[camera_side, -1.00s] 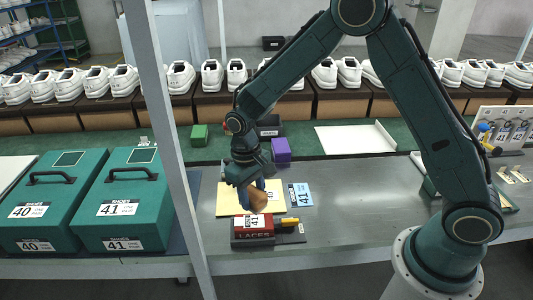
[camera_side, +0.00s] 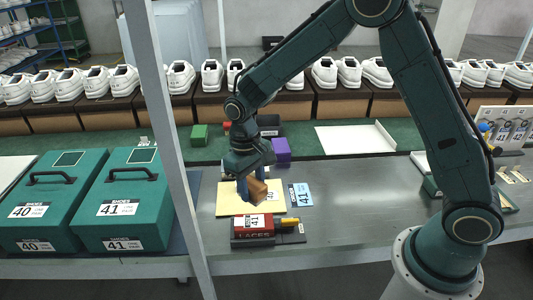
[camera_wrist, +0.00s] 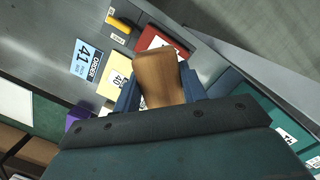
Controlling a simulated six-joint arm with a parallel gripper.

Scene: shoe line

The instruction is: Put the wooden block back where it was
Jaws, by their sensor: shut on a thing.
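The wooden block (camera_side: 257,191) is brown and tilted, held in the air by my gripper (camera_side: 250,183) in the side view. In the wrist view, the block (camera_wrist: 158,80) sits between the two blue fingers of my gripper (camera_wrist: 160,92), which are shut on it. Below and behind it in the side view lies a yellow sheet (camera_side: 226,204) on the grey table.
A blue 41 order card (camera_side: 300,195) lies right of the sheet. A purple block (camera_side: 281,150) and a green block (camera_side: 199,135) stand behind. Teal boxes (camera_side: 126,235) fill the left. A grey post (camera_side: 170,140) crosses the side view. The table's right middle is clear.

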